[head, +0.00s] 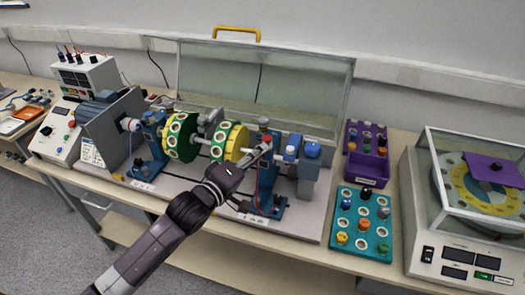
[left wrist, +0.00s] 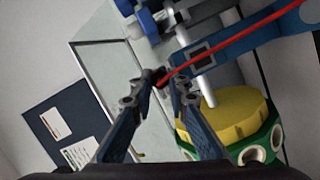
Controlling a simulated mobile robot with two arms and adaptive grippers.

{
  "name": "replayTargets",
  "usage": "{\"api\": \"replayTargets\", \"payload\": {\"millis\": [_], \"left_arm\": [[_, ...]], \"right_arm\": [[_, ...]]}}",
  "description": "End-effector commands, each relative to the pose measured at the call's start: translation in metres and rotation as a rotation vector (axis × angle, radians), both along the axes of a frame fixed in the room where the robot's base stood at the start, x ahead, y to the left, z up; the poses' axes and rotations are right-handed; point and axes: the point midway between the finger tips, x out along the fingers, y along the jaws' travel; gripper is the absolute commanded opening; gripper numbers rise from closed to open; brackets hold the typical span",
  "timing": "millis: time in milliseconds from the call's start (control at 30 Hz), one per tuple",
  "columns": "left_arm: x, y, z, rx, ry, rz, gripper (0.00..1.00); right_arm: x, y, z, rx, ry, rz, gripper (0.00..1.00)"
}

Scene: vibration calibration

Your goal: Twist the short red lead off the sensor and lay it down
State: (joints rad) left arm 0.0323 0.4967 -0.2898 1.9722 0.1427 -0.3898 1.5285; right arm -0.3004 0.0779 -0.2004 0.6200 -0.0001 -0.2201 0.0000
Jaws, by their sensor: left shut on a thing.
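The short red lead (left wrist: 235,48) runs from between my left gripper's fingertips (left wrist: 163,80) toward the upper right in the left wrist view. My left gripper is shut on the dark plug at the lead's end. In the head view my left gripper (head: 263,150) is at the upper part of the right blue bearing stand (head: 270,190), and the red lead (head: 257,188) hangs down along that stand. The sensor itself is not clearly made out; the fingers cover the spot, and I cannot tell whether the plug still touches it. My right gripper is not in view.
Yellow-and-green discs (head: 233,143) sit on the shaft just left of the gripper. A clear raised guard (head: 265,85) stands behind. A teal tray (head: 362,222) and a purple bin (head: 367,170) with small parts are to the right, beside a covered turntable machine (head: 470,225).

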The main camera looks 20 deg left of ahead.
Motion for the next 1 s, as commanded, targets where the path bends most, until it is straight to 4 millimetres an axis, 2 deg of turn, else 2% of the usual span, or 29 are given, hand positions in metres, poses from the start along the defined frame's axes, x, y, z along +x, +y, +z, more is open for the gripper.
{"api": "replayTargets", "payload": {"millis": [133, 467, 1000], "left_arm": [[0.0, 0.0, -0.001, -0.058, 0.002, 0.0, 0.0], [0.0, 0.0, -0.001, -0.074, 0.003, 0.0, 0.0], [0.0, 0.0, -0.004, -0.389, 0.014, 0.0, 0.0]], "right_arm": [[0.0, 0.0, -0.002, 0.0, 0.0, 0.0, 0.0], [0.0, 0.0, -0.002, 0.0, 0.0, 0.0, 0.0], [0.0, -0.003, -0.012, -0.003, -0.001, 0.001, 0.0]]}}
